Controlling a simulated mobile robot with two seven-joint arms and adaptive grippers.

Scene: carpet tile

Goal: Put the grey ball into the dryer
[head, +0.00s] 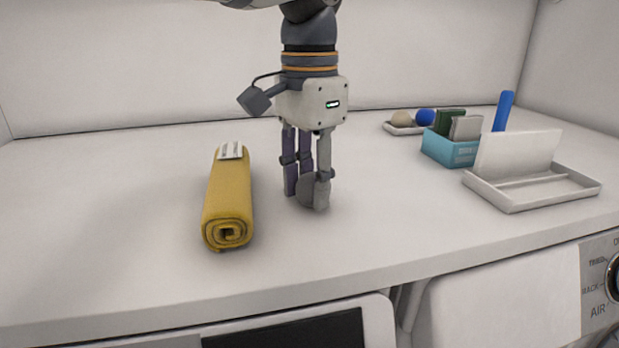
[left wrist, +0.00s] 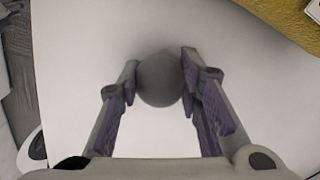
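The grey ball (head: 307,190) is low over the white top, between the fingertips of my left gripper (head: 311,192), which points straight down. In the left wrist view the ball (left wrist: 159,79) sits between the two fingertips of the left gripper (left wrist: 160,82), with a pad against each side. The fingers look shut on it. I cannot tell whether the ball still touches the top. A panel with a dial marked AIR (head: 600,275), at the lower right, looks like part of the dryer. No dryer opening shows. My right gripper is not in view.
A rolled yellow towel (head: 229,200) lies just left of the left gripper. To the right are a blue bin (head: 450,150), a white open box (head: 535,190) and a small tray (head: 402,129) with balls. The front edge drops to white appliance fronts, one with a dark panel (head: 285,334).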

